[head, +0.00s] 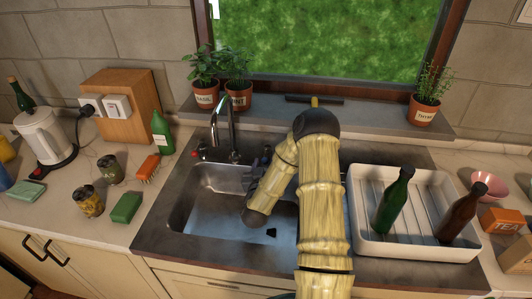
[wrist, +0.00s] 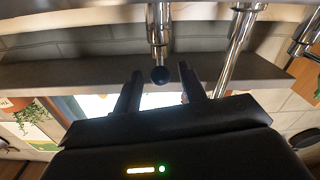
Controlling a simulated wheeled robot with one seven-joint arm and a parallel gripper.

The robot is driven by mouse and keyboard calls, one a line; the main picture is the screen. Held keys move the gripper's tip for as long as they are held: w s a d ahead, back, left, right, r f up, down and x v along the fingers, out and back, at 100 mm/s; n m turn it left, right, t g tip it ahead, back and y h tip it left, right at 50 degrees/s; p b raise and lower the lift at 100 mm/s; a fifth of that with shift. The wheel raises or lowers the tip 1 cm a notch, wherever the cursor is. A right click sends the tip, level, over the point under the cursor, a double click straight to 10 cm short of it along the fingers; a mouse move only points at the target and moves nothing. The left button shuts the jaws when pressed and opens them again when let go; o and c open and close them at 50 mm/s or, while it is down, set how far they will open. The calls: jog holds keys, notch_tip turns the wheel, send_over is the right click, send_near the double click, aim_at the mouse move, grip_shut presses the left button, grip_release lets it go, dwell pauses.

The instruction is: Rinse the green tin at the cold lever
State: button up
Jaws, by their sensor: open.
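My gripper (head: 260,163) is over the back of the sink, right of the chrome tap (head: 224,128), partly hidden by my arm. In the wrist view its two dark fingers are apart and empty, with the dark blue ball of a chrome lever (wrist: 160,75) showing between them. I cannot tell whether they touch it. This lever is hidden in the head view, where a red-tipped lever (head: 201,155) shows left of the tap. I cannot make out a green tin; my arm hides part of the sink.
A green sponge (head: 127,207), a brush (head: 148,168) and two jars (head: 110,169) are on the left counter. Potted herbs stand on the sill.

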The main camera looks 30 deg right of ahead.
aim_at(266, 154)
jog(key=p+x, duration=0.1)
jog(key=x, duration=0.4)
jog(key=shift+w+d, duration=0.1)
jog(key=shift+w, duration=0.05)
grip_shut()
